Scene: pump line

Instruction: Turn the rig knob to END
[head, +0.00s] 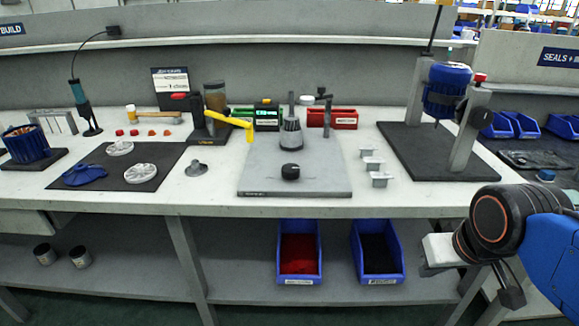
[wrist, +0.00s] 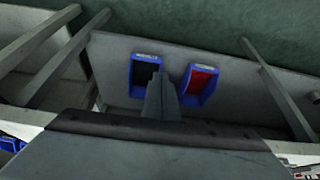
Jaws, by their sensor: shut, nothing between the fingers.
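The black rig knob (head: 290,172) sits on the front part of a grey base plate (head: 255,184) in the middle of the bench, in the head view. I cannot read any mark around it. A grey post stands behind it on the same plate. My gripper is at the lower right of the head view, in front of the bench and well away from the knob. In the wrist view my gripper (wrist: 160,82) is shut and empty, and the knob does not show.
A yellow-handled device (head: 229,121) stands left of the plate. Small grey brackets (head: 379,180) stand to its right, then a blue motor rig (head: 447,90). A red-filled blue bin (head: 299,275) and a dark-filled blue bin (head: 378,277) sit on the lower shelf.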

